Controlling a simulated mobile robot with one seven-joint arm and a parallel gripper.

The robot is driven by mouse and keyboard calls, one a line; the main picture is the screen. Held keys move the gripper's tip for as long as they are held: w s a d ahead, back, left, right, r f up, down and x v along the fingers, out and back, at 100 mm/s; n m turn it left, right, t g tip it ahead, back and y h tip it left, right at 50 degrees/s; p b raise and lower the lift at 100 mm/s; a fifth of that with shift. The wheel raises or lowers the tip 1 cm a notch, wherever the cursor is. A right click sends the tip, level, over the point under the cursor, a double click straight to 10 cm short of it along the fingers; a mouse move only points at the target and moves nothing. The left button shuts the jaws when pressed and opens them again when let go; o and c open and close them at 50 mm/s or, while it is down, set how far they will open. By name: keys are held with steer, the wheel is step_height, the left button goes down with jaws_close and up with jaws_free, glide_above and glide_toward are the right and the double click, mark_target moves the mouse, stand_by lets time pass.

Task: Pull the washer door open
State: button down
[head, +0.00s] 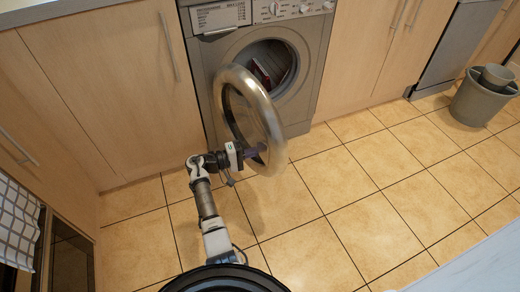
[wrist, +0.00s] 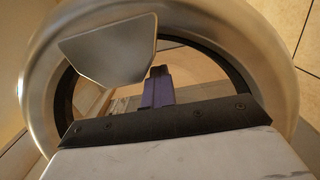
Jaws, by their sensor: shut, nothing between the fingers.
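The washer (head: 310,65) is a grey front loader set between wooden cabinets. Its round metallic door (head: 272,115) stands swung out from the body, and the drum opening (head: 270,68) behind it shows dark with something reddish inside. My gripper (head: 257,153) is at the lower inner side of the door ring, partly behind its rim. In the wrist view my gripper (wrist: 158,75) has its fingers together with nothing seen between them. The door ring (wrist: 272,60) fills that view around the fingers, with a flat grey plate (wrist: 112,48) at its upper left. Contact with the door cannot be told.
Wooden cabinets (head: 100,85) stand left of the washer and more to its right. A grey bin (head: 483,100) stands at the far right. The tiled floor (head: 370,190) is clear in the middle and right. A pale counter edge (head: 480,265) is at lower right.

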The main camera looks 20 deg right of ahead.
steer(key=w+a+m+g+b, duration=0.1)
steer(key=a+m+g+b, duration=0.2)
steer(key=a, duration=1.2)
steer(key=shift+a+g+y+b, duration=0.35)
steer(key=shift+g+b, duration=0.65)
steer(key=shift+b, duration=0.85)
